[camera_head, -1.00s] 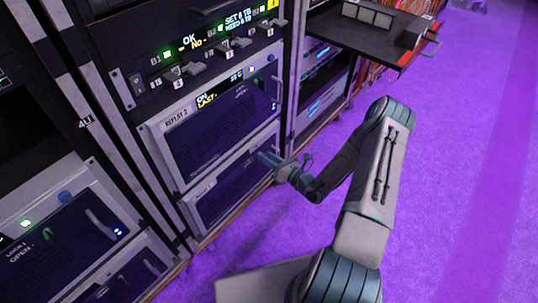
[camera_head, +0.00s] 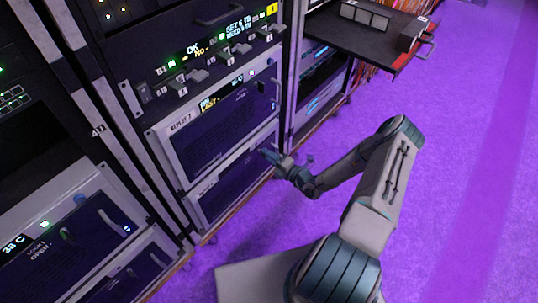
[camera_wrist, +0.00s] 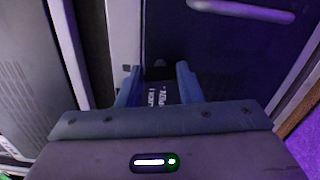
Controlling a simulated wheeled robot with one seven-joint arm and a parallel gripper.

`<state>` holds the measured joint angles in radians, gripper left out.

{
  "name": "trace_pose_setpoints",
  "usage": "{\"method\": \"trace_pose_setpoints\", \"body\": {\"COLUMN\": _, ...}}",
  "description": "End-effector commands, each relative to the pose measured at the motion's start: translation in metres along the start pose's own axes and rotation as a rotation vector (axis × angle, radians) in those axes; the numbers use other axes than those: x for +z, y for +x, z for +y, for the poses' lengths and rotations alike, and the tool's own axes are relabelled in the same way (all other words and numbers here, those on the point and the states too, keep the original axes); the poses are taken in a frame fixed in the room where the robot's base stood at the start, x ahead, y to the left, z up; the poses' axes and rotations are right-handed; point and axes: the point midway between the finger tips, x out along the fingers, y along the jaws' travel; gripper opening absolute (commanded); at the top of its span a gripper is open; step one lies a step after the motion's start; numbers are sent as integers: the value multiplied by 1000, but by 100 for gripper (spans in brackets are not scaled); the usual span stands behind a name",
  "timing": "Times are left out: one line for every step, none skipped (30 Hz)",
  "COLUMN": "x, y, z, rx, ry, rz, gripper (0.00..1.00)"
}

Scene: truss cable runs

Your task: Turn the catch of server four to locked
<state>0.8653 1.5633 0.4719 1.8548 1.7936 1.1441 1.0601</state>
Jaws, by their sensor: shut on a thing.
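My gripper (camera_head: 268,154) reaches to the lower server unit (camera_head: 232,190) in the middle rack, below the unit marked REPLAY 2. In the wrist view the two blue-grey fingers of my gripper (camera_wrist: 158,78) stand either side of a small dark catch (camera_wrist: 160,73) and are shut on it. White lettering (camera_wrist: 160,97), upside down and partly hidden, shows between the fingers; it seems to mark the catch positions. The catch's exact angle is hidden by the fingers. I cannot read a server number.
The REPLAY 2 unit (camera_head: 222,125) sits above, with a row of grey switches (camera_head: 200,75) over it. Another server (camera_head: 65,245) with a LOCK/OPEN label stands left. A pulled-out shelf (camera_head: 365,38) juts out upper right. A pale bar handle (camera_wrist: 240,11) crosses the wrist view. Purple floor is clear at right.

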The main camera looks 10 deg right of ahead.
Motion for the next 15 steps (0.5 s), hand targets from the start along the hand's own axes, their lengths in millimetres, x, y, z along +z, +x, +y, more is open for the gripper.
{"method": "trace_pose_setpoints", "body": {"x": -2, "y": 0, "z": 0, "rx": 0, "ry": 31, "rz": 2, "gripper": 10}}
{"method": "trace_pose_setpoints", "body": {"x": -2, "y": 0, "z": 0, "rx": -1, "ry": 47, "rz": 3, "gripper": 10}}
{"method": "trace_pose_setpoints", "body": {"x": -2, "y": 0, "z": 0, "rx": -1, "ry": 69, "rz": 3, "gripper": 10}}
{"method": "trace_pose_setpoints", "body": {"x": -2, "y": 0, "z": 0, "rx": -1, "ry": 84, "rz": 3, "gripper": 10}}
{"method": "trace_pose_setpoints", "body": {"x": -2, "y": 0, "z": 0, "rx": -2, "ry": 97, "rz": 3, "gripper": 10}}
{"method": "trace_pose_setpoints", "body": {"x": -2, "y": 0, "z": -1, "rx": -2, "ry": 114, "rz": 3, "gripper": 10}}
{"method": "trace_pose_setpoints", "body": {"x": -2, "y": 0, "z": -1, "rx": -2, "ry": 125, "rz": 3, "gripper": 10}}
{"method": "trace_pose_setpoints", "body": {"x": -2, "y": 0, "z": -1, "rx": -2, "ry": 134, "rz": 3, "gripper": 10}}
{"method": "trace_pose_setpoints", "body": {"x": -2, "y": 0, "z": -1, "rx": -2, "ry": 146, "rz": 3, "gripper": 10}}
{"method": "trace_pose_setpoints", "body": {"x": -2, "y": 0, "z": -1, "rx": -2, "ry": 154, "rz": 3, "gripper": 10}}
{"method": "trace_pose_setpoints", "body": {"x": -2, "y": 0, "z": -1, "rx": -1, "ry": 160, "rz": 3, "gripper": 10}}
{"method": "trace_pose_setpoints", "body": {"x": -2, "y": 0, "z": -1, "rx": -1, "ry": 167, "rz": 3, "gripper": 10}}
{"method": "trace_pose_setpoints", "body": {"x": -2, "y": 0, "z": -1, "rx": -1, "ry": 172, "rz": 3, "gripper": 10}}
{"method": "trace_pose_setpoints", "body": {"x": -2, "y": 0, "z": -1, "rx": -1, "ry": 176, "rz": 3, "gripper": 10}}
{"method": "trace_pose_setpoints", "body": {"x": -2, "y": 0, "z": -1, "rx": -1, "ry": 180, "rz": 3, "gripper": 10}}
